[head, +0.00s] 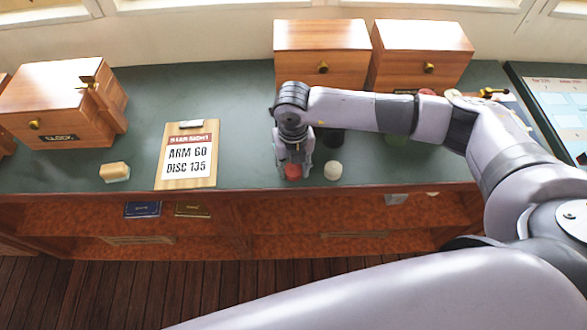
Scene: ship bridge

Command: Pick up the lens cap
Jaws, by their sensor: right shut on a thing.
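My right gripper (293,158) points down near the front edge of the dark green counter top (240,110). It is shut on a small red round thing (292,171) at counter height. I cannot tell whether this is the lens cap, or whether it touches the counter. A cream round thing (333,170) stands just right of the gripper, apart from it. A black thing (332,139) is partly hidden behind my right forearm. My left gripper is not in view.
A clipboard (187,160) reading "ARM GO DISC 135" and a cream-topped block (115,172) lie to the left. Wooden boxes stand at the left (65,100) and back (320,50). A green thing (397,139) is partly hidden by my arm. The counter between clipboard and gripper is clear.

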